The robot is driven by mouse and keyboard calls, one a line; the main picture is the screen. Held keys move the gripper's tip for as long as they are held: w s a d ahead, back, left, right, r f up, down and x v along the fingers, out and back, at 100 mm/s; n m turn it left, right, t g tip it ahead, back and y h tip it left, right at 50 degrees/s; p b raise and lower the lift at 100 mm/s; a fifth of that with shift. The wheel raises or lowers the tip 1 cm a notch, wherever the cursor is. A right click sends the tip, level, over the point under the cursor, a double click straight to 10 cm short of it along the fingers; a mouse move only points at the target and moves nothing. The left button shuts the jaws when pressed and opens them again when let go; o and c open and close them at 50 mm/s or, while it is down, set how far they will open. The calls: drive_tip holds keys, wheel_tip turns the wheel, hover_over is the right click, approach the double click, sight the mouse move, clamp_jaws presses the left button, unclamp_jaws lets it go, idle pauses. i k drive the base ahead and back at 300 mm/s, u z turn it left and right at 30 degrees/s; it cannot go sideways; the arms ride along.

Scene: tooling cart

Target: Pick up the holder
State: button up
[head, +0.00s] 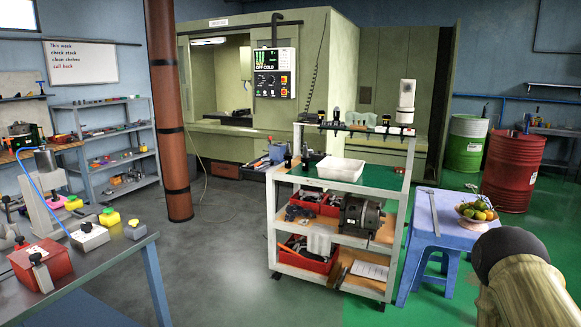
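The tooling cart (346,187) stands in the middle of the room. Several small dark upright pieces that look like tool holders sit along the rack (366,128) at its top back edge; they are too small to tell apart. A dark holder-like piece (288,160) stands on the left of the green top, with other dark pieces (306,158) beside it. I cannot tell which one is the holder. A part of my arm shows at the lower right. My gripper is not in view.
A white bin (341,168) stands on the cart top; red bins and a motor-like unit (361,215) fill the shelves. A blue stool (437,229) with a fruit bowl (476,215) is to the right. A brown pillar (169,110) and workbench are left. Grey floor between is clear.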

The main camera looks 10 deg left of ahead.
sight(288, 155)
drive_tip(key=u, duration=0.6)
drive_tip(key=i, duration=0.6)
drive_tip(key=u, duration=0.85)
drive_tip(key=i, duration=0.65)
drive_tip(key=z, duration=0.5)
drive_tip(key=i, duration=0.95)
drive_tip(key=z, duration=0.8)
